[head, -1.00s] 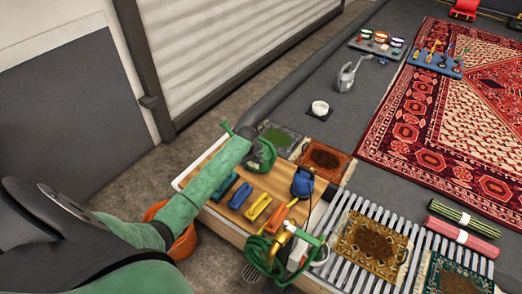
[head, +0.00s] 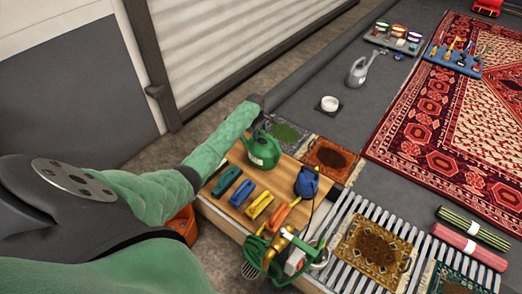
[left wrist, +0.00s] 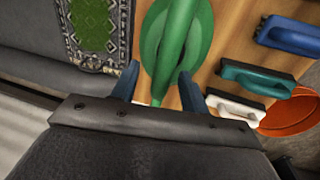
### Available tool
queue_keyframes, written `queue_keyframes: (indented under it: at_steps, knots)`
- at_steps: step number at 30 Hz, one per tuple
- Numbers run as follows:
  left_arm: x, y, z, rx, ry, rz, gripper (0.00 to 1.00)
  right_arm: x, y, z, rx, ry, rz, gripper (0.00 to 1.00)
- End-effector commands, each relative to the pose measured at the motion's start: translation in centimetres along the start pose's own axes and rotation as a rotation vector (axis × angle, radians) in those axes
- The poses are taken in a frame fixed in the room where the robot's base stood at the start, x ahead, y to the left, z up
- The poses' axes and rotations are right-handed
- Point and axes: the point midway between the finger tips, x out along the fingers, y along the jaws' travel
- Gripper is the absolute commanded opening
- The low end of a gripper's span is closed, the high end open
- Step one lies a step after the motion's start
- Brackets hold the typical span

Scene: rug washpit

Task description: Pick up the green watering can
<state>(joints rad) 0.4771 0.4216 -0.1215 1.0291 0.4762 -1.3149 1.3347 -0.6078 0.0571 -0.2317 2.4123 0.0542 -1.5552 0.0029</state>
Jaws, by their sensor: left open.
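The green watering can (head: 264,153) stands upright at the back of the wooden board, its handle toward the back. My left gripper (head: 262,120) is just behind and above it, partly hidden by my green sleeve. In the left wrist view the watering can (left wrist: 183,35) lies straight ahead. My open left fingers (left wrist: 159,74) show on either side of its narrow green handle part; I cannot tell whether they touch it. My right gripper is not in view.
Blue, teal and yellow brushes (head: 243,194) lie in front of the can on the wooden board (head: 222,207). A blue object (head: 307,183) stands to its right. A green hose (head: 256,250) is coiled near the front. A grey watering can (head: 357,72) stands farther back.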

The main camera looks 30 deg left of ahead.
Motion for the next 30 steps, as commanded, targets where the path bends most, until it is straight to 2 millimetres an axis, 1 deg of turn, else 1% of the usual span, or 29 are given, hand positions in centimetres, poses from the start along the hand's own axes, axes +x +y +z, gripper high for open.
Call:
queue_keyframes:
  at_steps: [2, 3, 6, 10, 16, 20, 21, 23, 30]
  knots:
    - [1.0, -0.2, 0.0, -0.001, 0.0, -0.002, 0.45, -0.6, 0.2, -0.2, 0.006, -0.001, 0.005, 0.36]
    - [1.7, -0.2, 0.0, -0.001, -0.001, -0.001, 0.45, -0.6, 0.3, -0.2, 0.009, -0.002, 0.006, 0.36]
    - [2.6, -0.2, 0.0, 0.0, -0.001, -0.002, 0.45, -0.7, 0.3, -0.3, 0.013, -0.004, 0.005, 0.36]
    - [3.1, -0.2, 0.0, 0.001, 0.0, 0.001, 0.45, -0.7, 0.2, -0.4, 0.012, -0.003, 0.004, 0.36]
    - [3.2, -0.2, 0.0, 0.001, 0.0, 0.001, 0.45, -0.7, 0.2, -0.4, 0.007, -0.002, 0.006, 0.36]
    - [3.2, -0.2, 0.0, 0.001, 0.0, 0.001, 0.2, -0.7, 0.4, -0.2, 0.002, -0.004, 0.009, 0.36]
    - [3.2, -0.2, 0.0, 0.001, 0.0, 0.001, 0.12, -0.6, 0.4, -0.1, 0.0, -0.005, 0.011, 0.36]
    - [3.2, -0.2, 0.0, 0.001, 0.0, 0.0, 0.0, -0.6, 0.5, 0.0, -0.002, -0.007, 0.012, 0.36]
    - [3.0, 0.0, 0.0, 0.001, 0.0, 0.003, 0.0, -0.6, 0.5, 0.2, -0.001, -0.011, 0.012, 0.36]
